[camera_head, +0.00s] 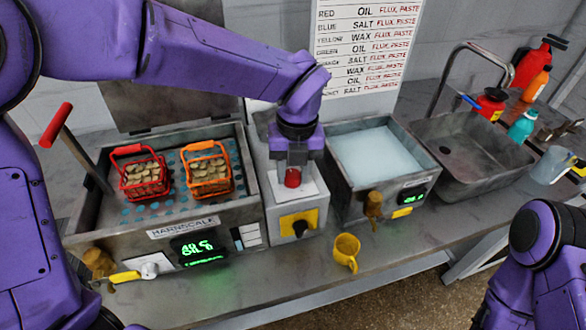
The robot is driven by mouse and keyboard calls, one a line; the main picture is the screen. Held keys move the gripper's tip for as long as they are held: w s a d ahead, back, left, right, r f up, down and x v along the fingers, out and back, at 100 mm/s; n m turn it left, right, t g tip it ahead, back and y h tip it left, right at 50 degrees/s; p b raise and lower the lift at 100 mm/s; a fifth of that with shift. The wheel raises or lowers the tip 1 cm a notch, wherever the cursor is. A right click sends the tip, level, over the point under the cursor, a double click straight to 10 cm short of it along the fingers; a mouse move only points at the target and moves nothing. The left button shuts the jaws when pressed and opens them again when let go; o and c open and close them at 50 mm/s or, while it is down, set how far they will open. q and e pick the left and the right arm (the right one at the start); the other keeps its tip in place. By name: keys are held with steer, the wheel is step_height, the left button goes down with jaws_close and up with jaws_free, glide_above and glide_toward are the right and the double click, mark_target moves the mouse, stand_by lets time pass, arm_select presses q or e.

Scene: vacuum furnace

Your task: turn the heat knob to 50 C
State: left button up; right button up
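The bath labelled HARNSCALE (150,229) stands on the left of the counter. A green display (200,247) on its front seems to read about 48 C, with a second line below; the digits are small. A pale round knob (150,270) sits left of the display. A dark knob on a yellow plate (299,227) is on the narrow middle unit; neither knob shows a readable label. My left gripper (292,166) points down just above the red button (292,178) on the middle unit, far from the pale knob. Its fingers are too unclear to judge. My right gripper is out of view.
Red (143,175) and orange (208,170) baskets of round pieces sit in the bath. A brass valve with a yellow lever (125,277) is beside the pale knob. A yellow mug (346,252) stands near the front edge. A second bath (340,165) and sink (470,150) are right.

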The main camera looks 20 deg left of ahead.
arm_select(q)
steer(key=shift+m, duration=1)
steer(key=m+p, duration=0.1)
steer(key=m, duration=0.1)
steer(key=shift+a+m+p, duration=0.1)
steer(key=shift+m+p, duration=0.2)
steer(key=shift+p, duration=0.05)
steer(key=m+p, duration=0.2)
steer(key=m, duration=0.1)
steer(key=shift+a+r+m+p, duration=0.1)
steer(key=shift+m+p, duration=0.3)
steer(key=shift+m+t+p, duration=0.3)
steer(key=shift+m+p, duration=0.25)
steer(key=shift+m, duration=0.15)
steer(key=shift+f, duration=0.2)
